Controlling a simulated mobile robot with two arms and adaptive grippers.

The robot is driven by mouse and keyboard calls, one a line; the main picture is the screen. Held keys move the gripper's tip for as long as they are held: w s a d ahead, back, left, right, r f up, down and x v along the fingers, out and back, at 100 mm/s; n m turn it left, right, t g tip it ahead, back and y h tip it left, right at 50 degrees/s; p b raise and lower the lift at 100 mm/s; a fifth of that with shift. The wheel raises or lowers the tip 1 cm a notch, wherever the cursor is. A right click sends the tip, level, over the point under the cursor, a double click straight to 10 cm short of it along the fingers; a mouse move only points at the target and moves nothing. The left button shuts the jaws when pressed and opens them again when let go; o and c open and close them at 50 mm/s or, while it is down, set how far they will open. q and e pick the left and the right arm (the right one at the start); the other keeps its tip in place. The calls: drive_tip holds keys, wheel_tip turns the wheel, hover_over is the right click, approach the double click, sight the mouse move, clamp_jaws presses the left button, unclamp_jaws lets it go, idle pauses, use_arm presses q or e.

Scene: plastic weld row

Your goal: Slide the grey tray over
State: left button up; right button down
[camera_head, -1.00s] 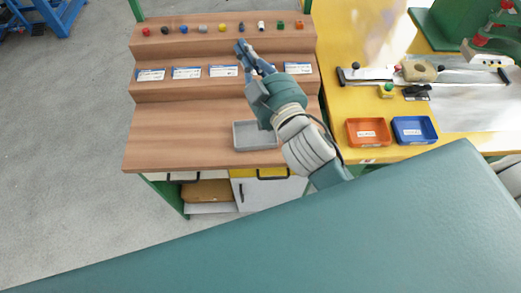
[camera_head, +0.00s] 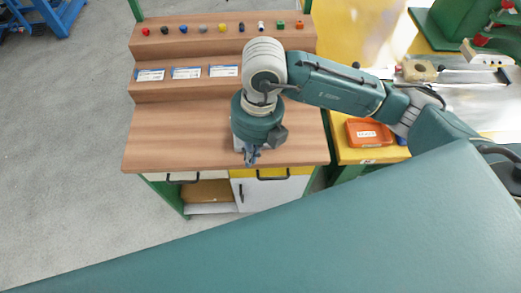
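The grey tray (camera_head: 238,144) is almost wholly hidden under my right gripper, near the front edge of the wooden bench. Only a small grey sliver of it shows at the left of the gripper. My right gripper (camera_head: 250,157) points down at the tray's front side, close to the bench edge. Its fingers are small and partly covered by the wrist, so I cannot tell whether they are open or shut, or whether they touch the tray. My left gripper is not in view.
The stepped wooden bench (camera_head: 170,141) is clear to the left of the tray. Several small coloured parts line its top step, and label cards (camera_head: 187,72) lie on the lower step. An orange bin (camera_head: 368,133) stands on the yellow table at right.

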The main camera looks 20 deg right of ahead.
sight(260, 157)
drive_tip(key=shift+m+h, duration=0.3)
drive_tip(key=shift+h, duration=0.5)
drive_tip(key=d+f, duration=0.1)
drive_tip(key=f, duration=0.2)
drive_tip(key=w+d+f+p, duration=0.1)
drive_tip(key=f, duration=0.2)
drive_tip(key=d+f, duration=0.1)
drive_tip(key=f, duration=0.2)
drive_tip(key=shift+w+d+f, duration=0.1)
drive_tip(key=shift+w+d, duration=0.05)
drive_tip(key=shift+d, duration=0.25)
drive_tip(key=w, duration=0.1)
drive_tip(key=w+p, duration=0.1)
drive_tip(key=w, duration=0.1)
drive_tip(key=shift+d+f, duration=0.25)
drive_tip(key=shift+w+f, duration=0.1)
drive_tip(key=shift+w, duration=0.45)
